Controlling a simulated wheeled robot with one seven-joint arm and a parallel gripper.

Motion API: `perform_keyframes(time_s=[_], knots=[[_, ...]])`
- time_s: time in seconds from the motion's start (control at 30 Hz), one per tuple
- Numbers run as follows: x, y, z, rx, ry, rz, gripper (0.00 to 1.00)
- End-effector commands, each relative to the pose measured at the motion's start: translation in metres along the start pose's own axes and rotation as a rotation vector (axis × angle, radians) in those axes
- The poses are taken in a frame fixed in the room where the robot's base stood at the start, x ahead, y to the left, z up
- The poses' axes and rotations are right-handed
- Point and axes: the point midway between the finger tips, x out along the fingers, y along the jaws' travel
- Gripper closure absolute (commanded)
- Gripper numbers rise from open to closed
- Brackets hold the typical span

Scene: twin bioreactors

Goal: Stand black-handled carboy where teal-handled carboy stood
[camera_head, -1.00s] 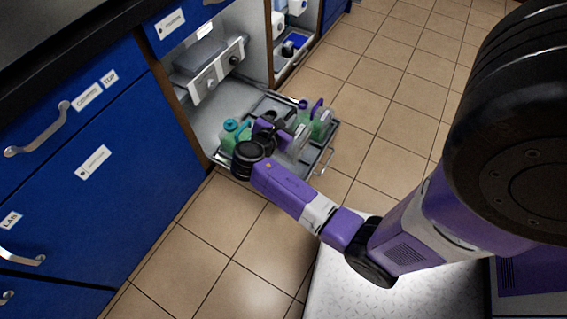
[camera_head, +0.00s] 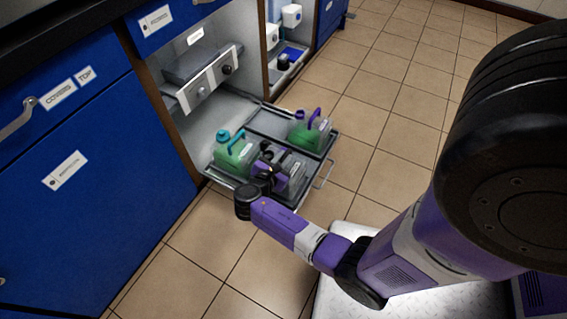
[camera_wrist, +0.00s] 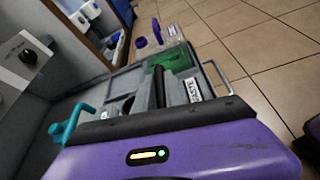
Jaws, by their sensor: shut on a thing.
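My gripper (camera_head: 268,160) is shut on the black-handled carboy (camera_head: 291,180), a clear greyish jug. It is over the near part of the pulled-out tray (camera_head: 331,151), and I cannot tell whether its base touches the tray. Its white label (camera_wrist: 193,90) shows in the wrist view. The gripper hides most of its handle. The teal-handled carboy (camera_head: 234,155), with green liquid, stands upright at the tray's left side, close to the held carboy. Its teal handle (camera_wrist: 72,124) shows at the left of the wrist view.
A purple-handled carboy (camera_head: 312,135) with green liquid stands at the tray's far right. Tray room between it and the cabinet is bare. A grey device (camera_head: 205,80) sits inside the open cabinet. Blue cabinet fronts (camera_head: 90,160) line the left; tiled floor is clear.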

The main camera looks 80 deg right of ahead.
Motion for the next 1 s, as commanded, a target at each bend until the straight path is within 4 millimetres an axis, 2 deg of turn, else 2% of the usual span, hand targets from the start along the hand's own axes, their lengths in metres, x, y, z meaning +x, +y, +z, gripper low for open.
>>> perform_keyframes(time_s=[0.03,0.07,0.43,0.47,0.57,0.9,1.0], knots=[[0.0042,-0.0018,-0.0098,-0.001,0.0,0.0,1.0],[0.0047,-0.002,-0.0112,-0.001,0.0,0.0,1.0],[0.0052,-0.0025,-0.0127,-0.001,-0.001,0.001,1.0],[0.0053,-0.0028,-0.0131,-0.001,0.0,0.0,0.84],[0.0051,-0.0027,-0.0125,-0.001,0.0,0.0,0.64],[0.0044,-0.0024,-0.0109,-0.001,0.0,0.0,0.64],[-0.0022,-0.0014,-0.0086,-0.002,0.0,0.002,0.64]])
